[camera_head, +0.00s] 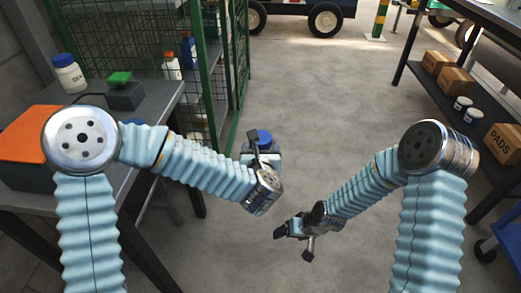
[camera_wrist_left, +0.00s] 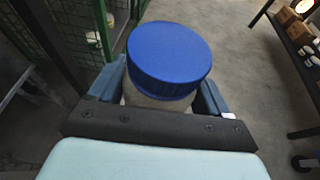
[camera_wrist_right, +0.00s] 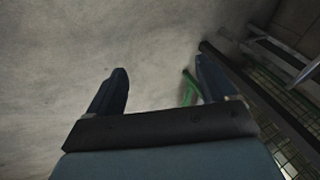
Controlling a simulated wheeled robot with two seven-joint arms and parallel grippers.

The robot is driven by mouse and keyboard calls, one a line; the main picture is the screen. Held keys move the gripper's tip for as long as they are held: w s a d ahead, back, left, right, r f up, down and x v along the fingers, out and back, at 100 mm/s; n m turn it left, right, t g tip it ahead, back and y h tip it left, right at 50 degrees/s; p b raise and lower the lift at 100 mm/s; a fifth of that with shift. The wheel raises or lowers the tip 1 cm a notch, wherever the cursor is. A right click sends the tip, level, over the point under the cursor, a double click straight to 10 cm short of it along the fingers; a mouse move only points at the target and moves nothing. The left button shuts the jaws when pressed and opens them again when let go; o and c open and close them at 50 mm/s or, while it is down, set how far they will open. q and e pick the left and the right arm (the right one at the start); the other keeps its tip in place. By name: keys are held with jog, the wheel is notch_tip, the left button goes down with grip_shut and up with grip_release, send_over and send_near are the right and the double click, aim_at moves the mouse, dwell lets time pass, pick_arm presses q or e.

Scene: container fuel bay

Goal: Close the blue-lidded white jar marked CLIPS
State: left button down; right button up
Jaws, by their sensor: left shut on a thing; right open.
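A white jar (camera_wrist_left: 158,101) with a wide blue lid (camera_wrist_left: 170,55) is between the fingers of my left gripper (camera_head: 262,156), which is shut on its body. The lid also shows in the head view (camera_head: 262,137), on top of the jar, facing up. It covers the mouth; I cannot tell whether it is tight. No CLIPS marking is readable. The jar is held in the air, clear of the table. My right gripper (camera_head: 294,243) is open and empty, lower and to the right of the jar. Its two fingers stand apart over bare floor in the right wrist view (camera_wrist_right: 162,75).
Another white bottle with a blue lid (camera_head: 69,76) stands on the left table (camera_head: 150,97), near a dark box with a green top (camera_head: 124,92). A green wire cage (camera_head: 222,85) stands behind. A shelf with cartons (camera_head: 452,80) is at right. The middle floor is clear.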

jog(key=w+r+n+t, duration=0.3)
jog(key=w+r, duration=1.1)
jog(key=w, duration=0.2)
jog(key=w+a+r+n+y, duration=0.1)
jog(key=w+r+n, duration=0.2)
jog(key=r, duration=0.5)
jog(key=w+a+r+n, duration=0.2)
jog(key=w+r, duration=0.1)
jog(key=r, duration=0.5)
jog(key=s+a+r+n+g+h, duration=0.1)
jog(key=s+a+r+n, duration=0.1)
jog(key=n, duration=0.4)
jog(key=s+a+r+n+g+h, duration=0.2)
jog(key=s+r+n, duration=0.2)
jog(key=n, duration=0.3)
jog(key=s+a+r+n+g+h, duration=0.1)
jog(key=s+a+r+n+g, duration=0.1)
jog(key=n, duration=0.5)
jog(key=shift+s+a+r+h, duration=0.25)
jog(key=shift+s+r, duration=0.25)
jog(key=shift+r, duration=0.15)
jog(key=shift+s+a+r+h, duration=0.15)
jog(key=shift+s+a+r, duration=0.1)
jog(key=shift+s+r, duration=0.35)
jog(key=shift+s+d+r+n+g+h, duration=0.1)
jog(key=shift+s+r+n+g+h, duration=0.3)
jog(key=shift+n, duration=0.5)
